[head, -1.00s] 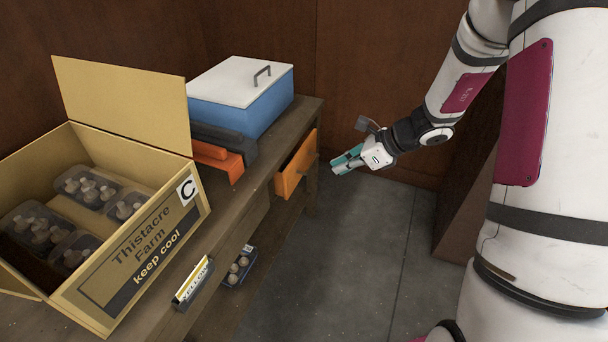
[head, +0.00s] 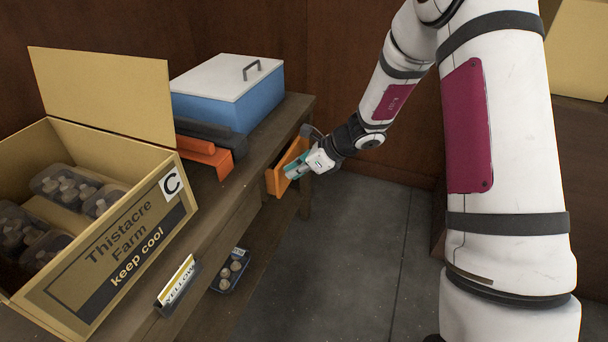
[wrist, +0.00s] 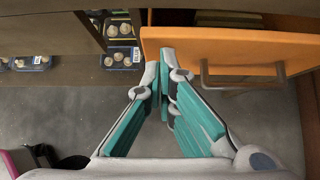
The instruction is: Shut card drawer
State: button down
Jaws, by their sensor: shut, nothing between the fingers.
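The card drawer has an orange front (head: 273,181) and sticks out of the right end of the wooden table. In the wrist view its orange front (wrist: 235,46) spans the upper right, with a brown bar handle (wrist: 245,84) on it. Some green things (wrist: 225,18) show inside, behind the front. My gripper (head: 290,171) is shut and empty at the outer face of the drawer. In the wrist view its closed fingertips (wrist: 167,57) are at the left part of the front, left of the handle. I cannot tell whether they touch it.
The table (head: 238,193) carries an open yellow box (head: 106,262) with mushroom trays, a blue box with a white lid (head: 228,92) and an orange-and-black object (head: 212,157). A mushroom tray (head: 230,270) sits on the lower shelf. The floor (head: 340,260) to the right is clear.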

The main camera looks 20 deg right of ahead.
aim_at(281, 169)
jog(key=shift+a, duration=0.1)
jog(key=shift+w+a, duration=1)
jog(key=shift+a, duration=0.25)
jog(key=shift+r, duration=0.1)
